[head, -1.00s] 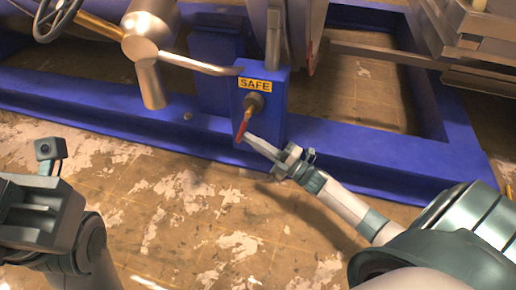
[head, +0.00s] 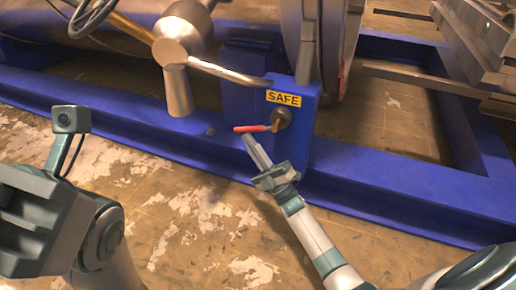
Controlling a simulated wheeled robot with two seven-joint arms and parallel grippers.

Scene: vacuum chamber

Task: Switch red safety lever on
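The safety lever has a red handle (head: 250,129) and a brass hub (head: 283,117) on the front of a blue post, under a yellow SAFE label (head: 284,98). The handle lies nearly level and points left from the hub. My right gripper (head: 247,138) is just below the handle's left part, its slim fingers together and pointing up at it. Whether the tips touch the handle is hard to tell. The handle is not between the fingers. My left gripper (head: 30,222) is at the lower left, far from the lever, and its fingers cannot be made out.
The blue post (head: 300,150) stands on a blue floor frame (head: 380,190). A metal bar (head: 225,72) runs just above the label from a metal cylinder (head: 177,75) at left. A round flange (head: 325,45) rises behind the post. The worn floor in front is open.

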